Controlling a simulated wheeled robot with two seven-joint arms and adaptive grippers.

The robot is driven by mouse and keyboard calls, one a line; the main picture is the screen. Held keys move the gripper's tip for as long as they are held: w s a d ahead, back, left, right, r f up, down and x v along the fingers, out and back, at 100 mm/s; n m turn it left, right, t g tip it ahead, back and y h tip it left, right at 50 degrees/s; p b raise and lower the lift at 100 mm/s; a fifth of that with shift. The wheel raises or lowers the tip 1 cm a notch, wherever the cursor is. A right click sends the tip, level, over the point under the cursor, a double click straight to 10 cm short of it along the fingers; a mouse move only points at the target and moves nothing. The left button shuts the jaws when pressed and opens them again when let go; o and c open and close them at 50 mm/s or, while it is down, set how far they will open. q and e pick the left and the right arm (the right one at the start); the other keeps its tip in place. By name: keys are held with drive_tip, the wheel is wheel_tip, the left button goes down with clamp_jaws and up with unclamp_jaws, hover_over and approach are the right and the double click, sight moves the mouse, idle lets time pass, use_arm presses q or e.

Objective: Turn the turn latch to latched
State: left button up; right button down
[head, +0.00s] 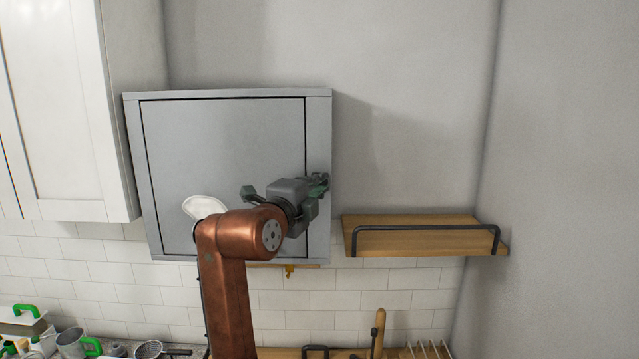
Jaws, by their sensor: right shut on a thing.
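A grey wall cabinet (220,140) has a flat door, which sits closed in its frame. My right gripper (319,183) is at the right side of the door, against the cabinet's right frame strip. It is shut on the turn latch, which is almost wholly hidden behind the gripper. I cannot tell which way the latch is turned. My copper-coloured right arm rises from below in front of the door's lower part. My left gripper is not in view.
A wooden shelf (415,240) with a dark rail is on the wall right of the cabinet. A white cupboard (80,110) stands close on the left. Kitchen items, including a grey mug (70,343) and a strainer (148,349), are below. The wall above the shelf is clear.

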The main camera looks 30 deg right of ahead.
idle(0.5)
drive_tip(key=c, duration=1.9)
unclamp_jaws()
drive_tip(key=shift+d, duration=0.1)
drive_tip(key=shift+c, duration=0.2)
drive_tip(key=v, duration=1.2)
